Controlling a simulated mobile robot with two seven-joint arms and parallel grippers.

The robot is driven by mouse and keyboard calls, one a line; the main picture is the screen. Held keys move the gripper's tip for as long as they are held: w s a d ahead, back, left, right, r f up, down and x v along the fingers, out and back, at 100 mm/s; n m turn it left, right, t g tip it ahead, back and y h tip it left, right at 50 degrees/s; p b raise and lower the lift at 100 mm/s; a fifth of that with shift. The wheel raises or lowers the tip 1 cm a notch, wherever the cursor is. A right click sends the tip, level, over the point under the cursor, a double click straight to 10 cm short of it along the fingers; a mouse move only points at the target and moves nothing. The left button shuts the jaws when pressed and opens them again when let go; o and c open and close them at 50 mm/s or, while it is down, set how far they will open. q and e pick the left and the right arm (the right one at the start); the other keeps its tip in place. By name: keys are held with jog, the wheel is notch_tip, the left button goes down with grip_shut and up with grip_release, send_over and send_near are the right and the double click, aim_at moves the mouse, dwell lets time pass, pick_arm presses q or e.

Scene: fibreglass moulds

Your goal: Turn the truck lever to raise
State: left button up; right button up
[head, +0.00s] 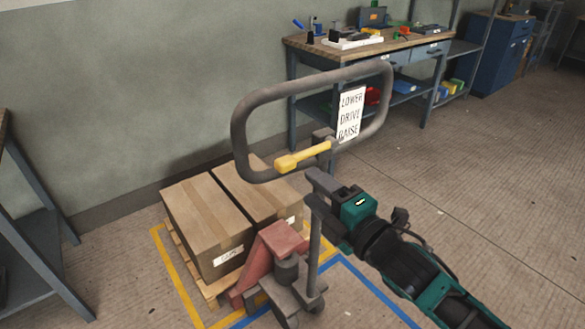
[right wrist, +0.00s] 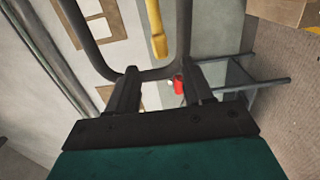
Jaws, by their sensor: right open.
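The truck lever (head: 303,157) is a yellow bar inside the dark handle loop (head: 240,122) of the pallet truck. In the head view it points left and slightly down from its pivot. A white placard (head: 351,113) beside it reads LOWER, DRIVE, RAISE from top to bottom. My right gripper (head: 313,188) is open just below the loop, apart from the lever. In the right wrist view the lever (right wrist: 158,35) shows beyond the open fingertips (right wrist: 162,77), and the loop's tube crosses near them; I cannot tell whether they touch. My left gripper is not in view.
The red truck body (head: 275,250) stands by a pallet with cardboard boxes (head: 212,220) inside yellow and blue floor lines. A workbench (head: 400,47) with tools stands behind, a blue cabinet (head: 500,50) at back right. A dark rack (head: 35,240) is at left. Floor at right is clear.

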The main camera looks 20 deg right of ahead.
aim_at(290, 168)
jog(key=x, duration=0.7)
jog(key=shift+w+a+f, duration=0.1)
jog(key=shift+w, duration=0.2)
jog(key=shift+c, duration=0.3)
grip_shut()
